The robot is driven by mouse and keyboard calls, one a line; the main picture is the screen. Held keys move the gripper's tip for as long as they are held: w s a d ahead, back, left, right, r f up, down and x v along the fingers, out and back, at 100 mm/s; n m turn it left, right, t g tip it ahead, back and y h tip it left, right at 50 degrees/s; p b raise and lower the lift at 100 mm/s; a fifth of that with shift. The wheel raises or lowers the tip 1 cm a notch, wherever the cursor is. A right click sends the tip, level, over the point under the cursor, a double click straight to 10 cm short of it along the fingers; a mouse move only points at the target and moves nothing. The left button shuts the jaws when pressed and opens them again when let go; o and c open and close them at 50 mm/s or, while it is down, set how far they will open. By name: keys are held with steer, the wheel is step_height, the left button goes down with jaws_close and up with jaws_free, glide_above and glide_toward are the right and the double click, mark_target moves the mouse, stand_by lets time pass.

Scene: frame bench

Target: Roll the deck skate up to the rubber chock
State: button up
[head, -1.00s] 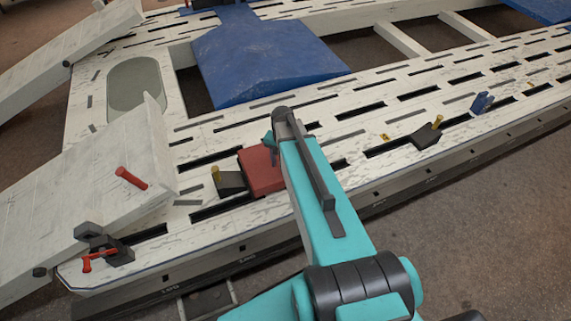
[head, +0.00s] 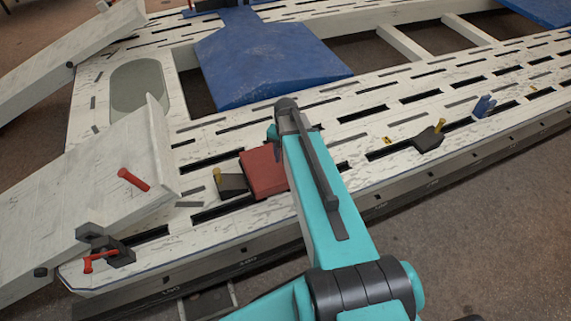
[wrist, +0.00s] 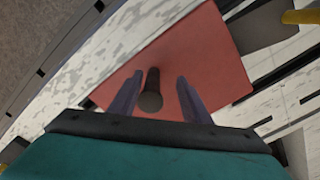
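The deck skate (head: 264,172) is a flat red block on the slotted white deck, partly hidden by my arm in the head view. In the wrist view the red skate (wrist: 205,60) lies under my gripper (wrist: 158,82), and a dark upright post stands on it. My two fingers are apart, one on each side of the post, with a visible gap on both sides. The rubber chock (head: 232,184), a black wedge with a yellow peg, sits just left of the skate. It also shows in the wrist view (wrist: 248,27). I cannot tell whether skate and chock touch.
Another black wedge with a yellow peg (head: 430,138) and a blue bracket (head: 484,106) stand to the right. A white ramp with a red handle (head: 133,179) and a red-levered clamp (head: 101,260) are at left. A blue panel (head: 265,60) lies behind.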

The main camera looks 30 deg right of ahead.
steer(key=shift+a+r, duration=0.1)
steer(key=shift+r, duration=4.7)
steer(key=shift+f, duration=0.1)
